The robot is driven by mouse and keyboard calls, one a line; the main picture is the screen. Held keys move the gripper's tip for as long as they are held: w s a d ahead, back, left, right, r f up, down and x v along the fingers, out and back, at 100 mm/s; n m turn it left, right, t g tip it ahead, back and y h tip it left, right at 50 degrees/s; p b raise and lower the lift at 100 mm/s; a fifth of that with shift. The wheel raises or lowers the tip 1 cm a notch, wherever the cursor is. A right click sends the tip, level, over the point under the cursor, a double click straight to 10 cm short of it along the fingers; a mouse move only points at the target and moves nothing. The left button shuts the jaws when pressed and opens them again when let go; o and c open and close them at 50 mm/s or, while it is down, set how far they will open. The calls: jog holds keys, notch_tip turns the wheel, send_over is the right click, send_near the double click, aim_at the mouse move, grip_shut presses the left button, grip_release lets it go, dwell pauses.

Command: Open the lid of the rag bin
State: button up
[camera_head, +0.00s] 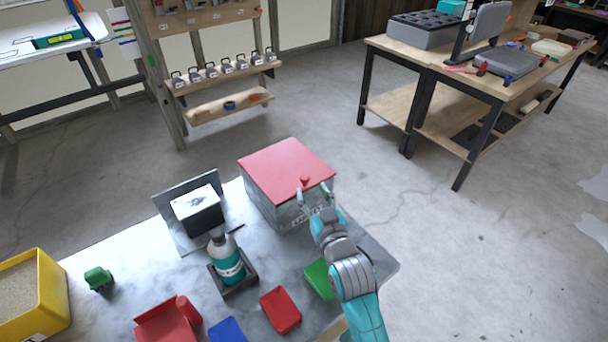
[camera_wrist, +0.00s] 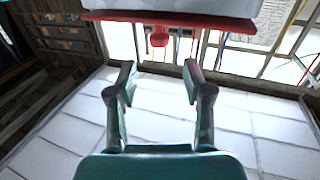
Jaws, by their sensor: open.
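The rag bin (camera_head: 268,205) is a grey box with a label on its front, standing on the pale bench top. Its red lid (camera_head: 283,165) lies flat and shut over it, with a small red knob (camera_head: 305,181) near the front edge. In the wrist view the picture looks upside down: the red lid (camera_wrist: 200,22) runs across the top, and the knob (camera_wrist: 159,39) points down from it. My gripper (camera_head: 313,194) is open and empty at the front of the bin, near the knob. In the wrist view its fingertips (camera_wrist: 159,70) are apart, with the knob beyond the gap between them.
A bottle (camera_head: 228,262) in a dark holder and a black-and-white box (camera_head: 198,212) stand left of the bin. Red, green and blue pieces, including a red tray (camera_head: 281,309), lie in front. A yellow sand bin (camera_head: 55,290) is far left. Open floor lies right of the bench.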

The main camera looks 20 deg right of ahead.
aim_at(304, 176)
jog(key=w, duration=0.7)
jog(key=shift+w, duration=0.2)
grip_shut()
